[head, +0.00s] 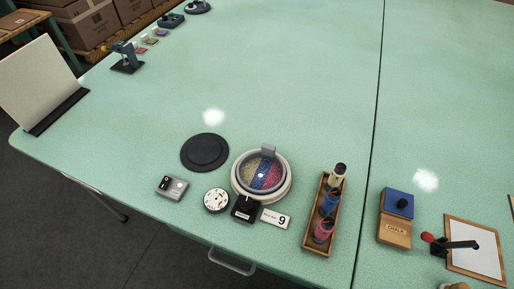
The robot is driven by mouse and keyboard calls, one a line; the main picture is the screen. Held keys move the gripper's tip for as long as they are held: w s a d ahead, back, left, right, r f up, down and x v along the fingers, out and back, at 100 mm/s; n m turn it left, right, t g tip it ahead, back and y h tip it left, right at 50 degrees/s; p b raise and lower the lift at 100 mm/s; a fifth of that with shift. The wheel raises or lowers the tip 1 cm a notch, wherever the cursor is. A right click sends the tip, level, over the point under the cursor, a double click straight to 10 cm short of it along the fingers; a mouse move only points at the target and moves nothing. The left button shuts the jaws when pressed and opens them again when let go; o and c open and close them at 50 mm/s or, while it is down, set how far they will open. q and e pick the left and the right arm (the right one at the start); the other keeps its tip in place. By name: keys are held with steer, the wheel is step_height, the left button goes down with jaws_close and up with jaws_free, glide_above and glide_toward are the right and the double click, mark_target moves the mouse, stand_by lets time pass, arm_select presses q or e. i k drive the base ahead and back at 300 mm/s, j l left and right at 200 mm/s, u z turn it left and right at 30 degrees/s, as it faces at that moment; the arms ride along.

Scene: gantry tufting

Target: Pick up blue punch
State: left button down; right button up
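A blue cylindrical piece (330,203) stands in the middle of a long wooden tray (311,236), between a cream one (337,180) at the far end and a pink one (322,233) at the near end. All three show dark tops. It is the likeliest blue punch, but I cannot tell for sure at this size. A dark blue-grey device (125,57) on a black base stands at the far left of the table; its kind is unclear. Neither of my grippers is in view.
Left of the tray are a round dish (240,190) with coloured segments, a black disc (205,153), a dial (216,200), a switch box (171,187) and a number 9 plate (275,218). The table's middle (260,80) is clear.

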mark_target(327, 207)
steer(key=k+l+z, duration=0.15)
steer(key=z, duration=0.6)
